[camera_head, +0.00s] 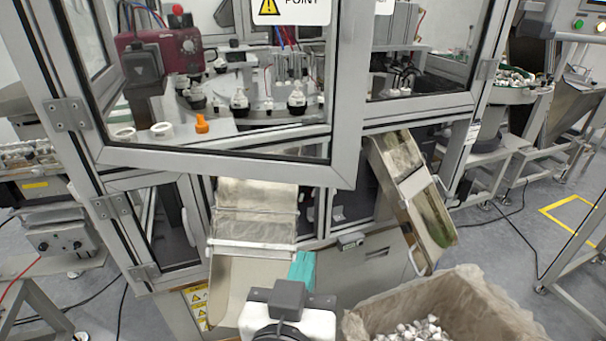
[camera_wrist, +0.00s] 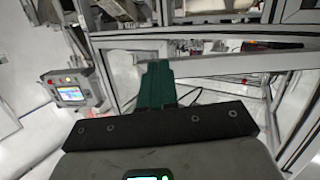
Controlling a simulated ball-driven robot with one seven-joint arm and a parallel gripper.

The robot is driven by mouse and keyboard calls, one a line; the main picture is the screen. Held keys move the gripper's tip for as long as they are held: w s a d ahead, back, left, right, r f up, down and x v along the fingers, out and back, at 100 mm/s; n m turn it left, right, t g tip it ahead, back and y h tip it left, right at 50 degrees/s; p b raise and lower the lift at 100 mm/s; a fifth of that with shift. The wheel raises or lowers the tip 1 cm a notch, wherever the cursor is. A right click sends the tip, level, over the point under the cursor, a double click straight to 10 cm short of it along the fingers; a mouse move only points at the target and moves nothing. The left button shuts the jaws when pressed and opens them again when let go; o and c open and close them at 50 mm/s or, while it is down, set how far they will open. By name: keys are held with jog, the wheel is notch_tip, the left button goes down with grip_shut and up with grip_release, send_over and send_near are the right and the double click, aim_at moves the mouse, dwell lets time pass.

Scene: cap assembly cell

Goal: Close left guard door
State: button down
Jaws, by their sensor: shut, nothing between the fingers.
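The left guard door (camera_head: 230,166) is a clear panel in a grey metal frame, hinged on its left side. It stands ajar, with its free right edge swung out towards me, in front of the cell's frame. My gripper (camera_head: 302,268) has teal fingers, shut and empty. It is low in the head view, below the door's bottom right corner and in front of a metal chute; I see no contact with the door. In the wrist view, the teal fingers (camera_wrist: 156,83) are together, with grey frame bars behind them; I cannot tell which bar belongs to the door.
Two metal chutes (camera_head: 250,262) (camera_head: 415,195) stick out below the door. A lined bin (camera_head: 470,308) of small white parts stands at the front right. A panel with a screen (camera_wrist: 72,94) shows at the left in the wrist view. Open floor lies at the right.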

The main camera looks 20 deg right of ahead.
notch_tip(320, 180, up, 5)
jog(key=a+t, duration=0.2)
jog(key=p, duration=0.4)
send_near(309, 175)
jog(key=shift+m+h, duration=0.3)
jog(key=shift+m, duration=0.1)
jog(key=x, duration=0.5)
jog(key=shift+w, duration=0.4)
jog(key=shift+w+d, duration=0.3)
jog(key=shift+w, duration=0.2)
jog(key=shift+f, duration=0.1)
